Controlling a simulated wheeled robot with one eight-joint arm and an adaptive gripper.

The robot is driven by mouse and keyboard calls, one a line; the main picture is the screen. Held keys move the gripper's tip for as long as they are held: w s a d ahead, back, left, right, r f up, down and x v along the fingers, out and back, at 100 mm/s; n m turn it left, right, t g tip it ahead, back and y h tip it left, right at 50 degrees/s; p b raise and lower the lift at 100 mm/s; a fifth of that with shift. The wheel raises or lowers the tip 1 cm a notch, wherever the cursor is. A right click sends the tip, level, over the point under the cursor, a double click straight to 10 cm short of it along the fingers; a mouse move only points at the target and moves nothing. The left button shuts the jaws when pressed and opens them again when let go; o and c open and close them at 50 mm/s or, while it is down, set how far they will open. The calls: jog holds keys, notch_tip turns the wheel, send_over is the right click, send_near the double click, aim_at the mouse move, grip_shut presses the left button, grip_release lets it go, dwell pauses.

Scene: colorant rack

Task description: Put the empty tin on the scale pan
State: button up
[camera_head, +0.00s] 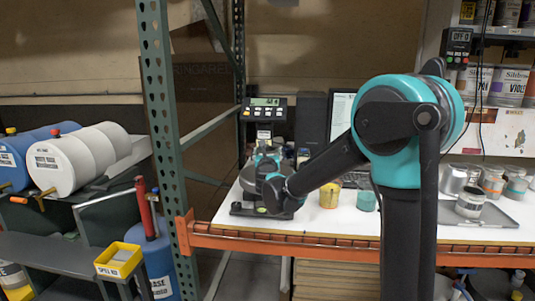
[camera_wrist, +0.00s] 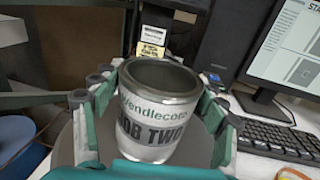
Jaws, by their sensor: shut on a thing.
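The open tin (camera_wrist: 152,130) has a white label reading "JOB TWO" and is upright in the wrist view. Its inside looks grey and empty. My gripper (camera_wrist: 157,103) is shut on it, with fingers on its left and right sides. The round grey scale pan (camera_wrist: 62,152) shows beneath and around the tin. I cannot tell whether the tin's base touches it. In the head view my gripper (camera_head: 264,165) is over the scale (camera_head: 243,209) at the bench's left end, and mostly hides the tin. The scale's display (camera_head: 265,102) stands on a post behind.
A yellow pot (camera_head: 329,196) and a teal pot (camera_head: 365,201) stand on the white bench right of the scale. A grey tray (camera_head: 500,218) with a tin (camera_head: 470,202) is farther right. A green rack post (camera_head: 165,120) rises at left. A keyboard (camera_wrist: 278,137) and monitor (camera_wrist: 285,45) are close right.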

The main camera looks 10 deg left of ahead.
jog(key=o, duration=1.2)
jog(key=shift+f, duration=0.1)
jog(key=shift+c, duration=0.2)
jog(key=shift+s, duration=0.2)
jog(key=s+d, duration=0.1)
jog(key=s, duration=1)
jog(key=shift+s, duration=0.25)
jog(key=shift+d, duration=0.1)
